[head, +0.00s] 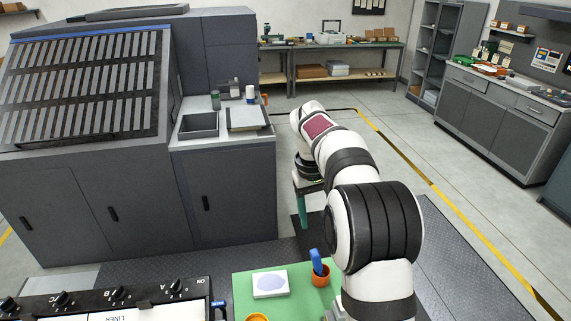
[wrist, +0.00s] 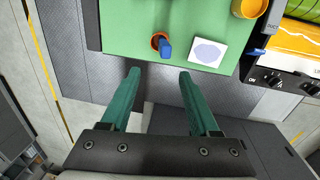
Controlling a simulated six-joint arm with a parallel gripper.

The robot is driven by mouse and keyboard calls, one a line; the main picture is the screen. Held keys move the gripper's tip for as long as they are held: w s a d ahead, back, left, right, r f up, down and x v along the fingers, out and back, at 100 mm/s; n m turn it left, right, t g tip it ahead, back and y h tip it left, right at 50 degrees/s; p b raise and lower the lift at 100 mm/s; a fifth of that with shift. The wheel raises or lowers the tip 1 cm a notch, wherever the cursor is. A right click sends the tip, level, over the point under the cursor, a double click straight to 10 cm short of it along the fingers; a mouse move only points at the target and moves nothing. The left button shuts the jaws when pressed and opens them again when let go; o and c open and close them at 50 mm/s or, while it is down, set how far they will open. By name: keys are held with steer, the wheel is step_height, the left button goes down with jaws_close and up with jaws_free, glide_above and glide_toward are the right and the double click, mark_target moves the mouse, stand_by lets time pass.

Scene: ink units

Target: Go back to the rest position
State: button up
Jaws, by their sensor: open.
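My gripper (head: 303,210) hangs in front of the grey cabinet's right side in the head view, its green fingers pointing down. In the wrist view my gripper (wrist: 159,74) is open, with nothing between its two fingers. The fingertips are apart from the green work surface (wrist: 125,35).
A second, orange-yellow cup (head: 257,317) is at the front edge of the view. A black panel with knobs (head: 120,294) stands left of the green surface. The grey cabinet (head: 225,195) carries a tray and small bottles. Open floor (head: 480,210) lies to the right.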

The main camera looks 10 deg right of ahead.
steer(key=s+a+r+m+y, duration=0.1)
steer(key=s+a+r, duration=0.15)
steer(key=s, duration=0.55)
steer(key=s+a+r+m+y, duration=0.1)
steer(key=s+a+r+m, duration=0.15)
steer(key=s, duration=0.45)
steer(key=s+a+f+m, duration=0.1)
steer(key=s+a+f, duration=0.2)
steer(key=s, duration=0.6)
steer(key=s+a+f+m+y, duration=0.1)
steer(key=s+a+f, duration=0.1)
steer(key=s, duration=0.8)
steer(key=shift+s+a+f+m, duration=0.15)
steer(key=shift+a+f+m, duration=0.25)
steer(key=shift+f, duration=0.15)
